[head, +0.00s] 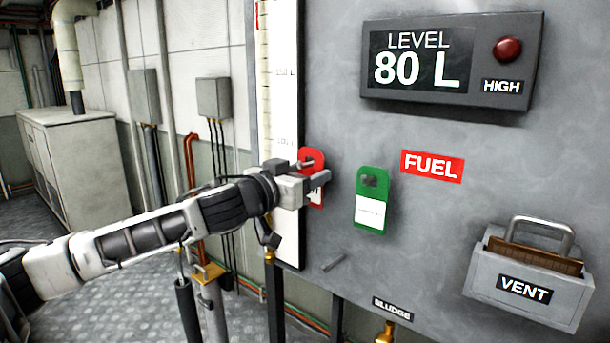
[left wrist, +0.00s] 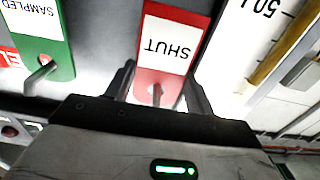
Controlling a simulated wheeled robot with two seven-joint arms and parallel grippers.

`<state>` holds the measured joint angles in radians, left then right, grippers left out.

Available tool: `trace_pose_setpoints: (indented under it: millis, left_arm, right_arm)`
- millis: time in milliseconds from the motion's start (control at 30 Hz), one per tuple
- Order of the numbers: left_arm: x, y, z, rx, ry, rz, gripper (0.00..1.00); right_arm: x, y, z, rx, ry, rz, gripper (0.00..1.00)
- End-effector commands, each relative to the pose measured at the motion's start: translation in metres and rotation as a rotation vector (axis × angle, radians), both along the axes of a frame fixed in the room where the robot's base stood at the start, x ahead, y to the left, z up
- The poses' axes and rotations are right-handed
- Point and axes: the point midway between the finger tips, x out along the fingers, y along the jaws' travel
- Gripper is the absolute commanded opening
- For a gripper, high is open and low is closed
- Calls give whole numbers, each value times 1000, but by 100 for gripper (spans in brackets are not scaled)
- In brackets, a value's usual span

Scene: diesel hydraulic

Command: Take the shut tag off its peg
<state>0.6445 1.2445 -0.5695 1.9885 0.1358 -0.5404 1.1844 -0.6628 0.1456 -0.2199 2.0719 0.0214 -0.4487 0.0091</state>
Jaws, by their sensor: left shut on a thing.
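The red shut tag (head: 312,157) hangs on the grey tank front, partly hidden behind my left gripper (head: 312,172). In the left wrist view the tag (left wrist: 147,80) shows its white label reading SHUT upside down. A grey peg (left wrist: 157,93) shows at the tag's hole end. My left gripper (left wrist: 160,88) has one finger on each side of the tag and is shut on it. My right gripper is not in view.
A green tag (head: 371,222) hangs close to the right of the red one. A bare peg (head: 335,262) sticks out lower down. A VENT box (head: 478,283) and level display (head: 450,105) are further right. A gauge strip (head: 287,220) stands at left.

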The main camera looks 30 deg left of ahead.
Motion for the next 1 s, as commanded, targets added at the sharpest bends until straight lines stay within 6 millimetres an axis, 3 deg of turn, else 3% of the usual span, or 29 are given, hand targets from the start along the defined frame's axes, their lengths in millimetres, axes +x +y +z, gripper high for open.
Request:
trace_pose_setpoints:
  millis: [1000]
  left_arm:
    - [-21, 3, 3, 0, -3, 1, 32]
  right_arm:
    - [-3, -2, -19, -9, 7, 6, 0]
